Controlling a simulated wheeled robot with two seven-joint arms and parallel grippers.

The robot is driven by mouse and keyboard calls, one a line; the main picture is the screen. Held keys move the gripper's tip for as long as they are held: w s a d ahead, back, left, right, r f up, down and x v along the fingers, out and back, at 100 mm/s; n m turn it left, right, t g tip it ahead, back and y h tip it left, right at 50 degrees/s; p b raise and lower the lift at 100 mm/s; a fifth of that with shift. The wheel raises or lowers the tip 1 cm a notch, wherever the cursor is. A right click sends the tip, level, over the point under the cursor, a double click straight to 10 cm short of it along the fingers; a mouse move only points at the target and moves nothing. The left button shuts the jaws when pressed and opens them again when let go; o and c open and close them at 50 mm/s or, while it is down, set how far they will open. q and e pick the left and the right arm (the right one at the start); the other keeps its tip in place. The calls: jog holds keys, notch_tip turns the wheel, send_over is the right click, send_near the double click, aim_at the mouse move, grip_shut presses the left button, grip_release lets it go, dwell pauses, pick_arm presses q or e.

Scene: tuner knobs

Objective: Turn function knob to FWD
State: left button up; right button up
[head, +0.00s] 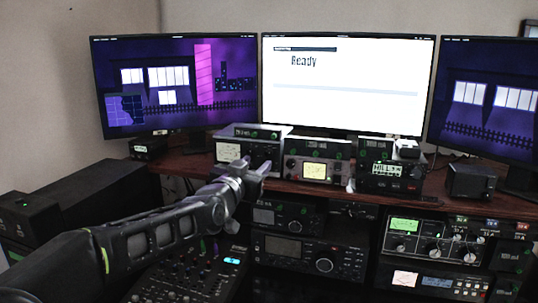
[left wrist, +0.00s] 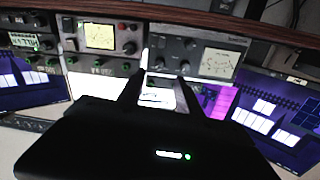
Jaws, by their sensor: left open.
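My left gripper (head: 258,172) reaches in from the left in the head view, in front of the left shelf-top unit (head: 228,152), which has a pale meter. It is open, with nothing between its fingers. In the left wrist view its fingers (left wrist: 163,82) point at that unit's panel (left wrist: 218,60), which appears upside down with dark knobs (left wrist: 184,66) beside the meter. The gripper appears apart from the panel, but the gap is unclear. Knob labels and pointer positions are too small to read, so I cannot tell which is the function knob. My right gripper is not in view.
A unit with a yellow meter (head: 315,170) and one with a lit display (head: 387,170) stand to the right on the wooden shelf (head: 452,197). Monitors (head: 347,85) stand behind. Radios (head: 310,255) and a green-metered unit (head: 432,240) sit below; a mixer (head: 185,275) lies in front.

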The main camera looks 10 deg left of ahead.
aim_at(268, 154)
pick_arm(q)
jog(key=w, duration=0.2)
jog(key=w+p, duration=0.1)
jog(key=w, duration=0.2)
jog(key=w+d+p, duration=0.1)
jog(key=w, duration=0.1)
jog(key=shift+w, duration=0.4)
jog(key=shift+c, duration=0.2)
grip_shut()
